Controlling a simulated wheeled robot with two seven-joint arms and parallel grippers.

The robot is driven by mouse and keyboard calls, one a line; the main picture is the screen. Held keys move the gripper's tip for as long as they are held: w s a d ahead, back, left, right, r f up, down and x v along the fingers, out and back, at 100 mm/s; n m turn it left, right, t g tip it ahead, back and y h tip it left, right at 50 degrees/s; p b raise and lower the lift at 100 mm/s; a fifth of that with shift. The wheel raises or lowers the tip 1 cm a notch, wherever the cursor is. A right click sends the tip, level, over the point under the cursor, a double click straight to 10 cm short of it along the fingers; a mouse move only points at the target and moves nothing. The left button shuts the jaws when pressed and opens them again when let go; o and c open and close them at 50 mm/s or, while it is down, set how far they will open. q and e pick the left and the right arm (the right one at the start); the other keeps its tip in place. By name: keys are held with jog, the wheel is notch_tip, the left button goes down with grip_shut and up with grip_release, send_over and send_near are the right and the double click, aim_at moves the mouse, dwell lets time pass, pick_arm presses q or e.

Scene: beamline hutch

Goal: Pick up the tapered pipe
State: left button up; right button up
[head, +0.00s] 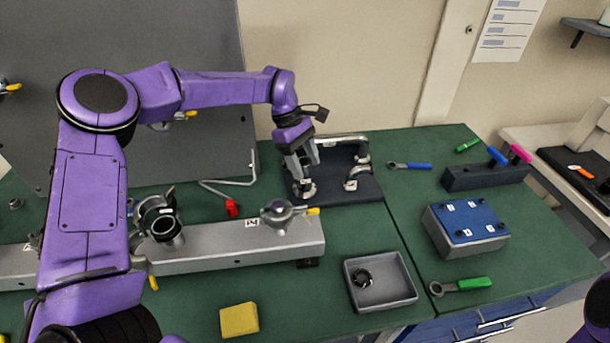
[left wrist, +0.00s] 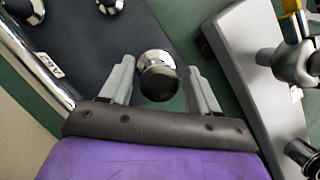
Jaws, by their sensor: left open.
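My left gripper (head: 303,174) reaches down over the dark mat (head: 345,192) on the green bench. It is open, with one finger on each side of a short upright shiny metal piece (head: 307,190), likely the tapered pipe. In the left wrist view this piece (left wrist: 157,72) has a bright rim and a dark round end and stands between the open fingers (left wrist: 158,88). I see a small gap on the side of the right finger; contact on the left is unclear. The gripper hides part of it in the head view. My right gripper is out of view.
Bent chrome pipes (head: 358,172) share the mat. A grey rail (head: 230,248) with clamps lies in front. A grey tray (head: 382,302) with a dark ring, a yellow block (head: 239,320), a blue-topped box (head: 467,238) and a green-handled wrench (head: 462,286) lie around.

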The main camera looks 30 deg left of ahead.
pick_arm(q)
jog(key=c, duration=1.1)
jog(key=shift+o, duration=0.2)
jog(key=shift+w+r, duration=0.1)
jog(key=shift+r, duration=0.05)
notch_tip(320, 180, up, 2)
jog(key=shift+r+b, duration=0.1)
jog(key=shift+b, duration=0.3)
jog(key=s+a+r+b, duration=0.1)
jog(key=s+r+b, duration=0.1)
jog(key=s+r, duration=0.3)
jog(key=s+a+r+b, duration=0.2)
jog(key=s+r, duration=0.3)
jog(key=s, duration=0.3)
jog(key=shift+s+a+r+b, duration=0.25)
jog(key=shift+s+b, duration=0.1)
